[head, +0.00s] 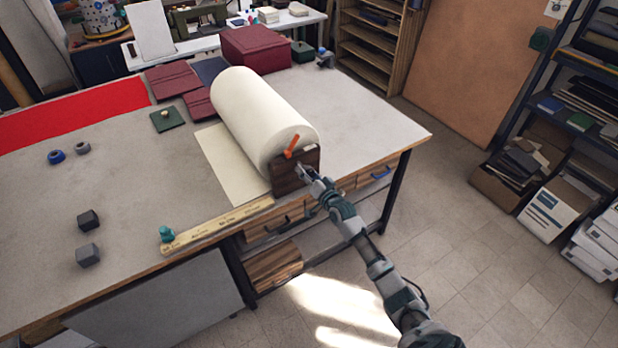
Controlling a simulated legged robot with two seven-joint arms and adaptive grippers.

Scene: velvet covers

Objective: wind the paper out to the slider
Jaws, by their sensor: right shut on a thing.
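A large cream paper roll (250,108) lies on the grey table, with its near end at a dark wooden bracket (296,172). A flat sheet of paper (228,168) comes out from under the roll towards the left. A wooden ruler (220,222) lies along the front edge, and the teal slider (166,234) is at its left end, apart from the paper's edge. My right gripper (304,171) is at the bracket's outer face, shut on what seems the crank handle, mostly hidden by the fingers. An orange lever (292,146) stands tilted above it. My left gripper is out of view.
Maroon covers (172,80), a green piece (167,118) and a maroon box (255,48) lie behind.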

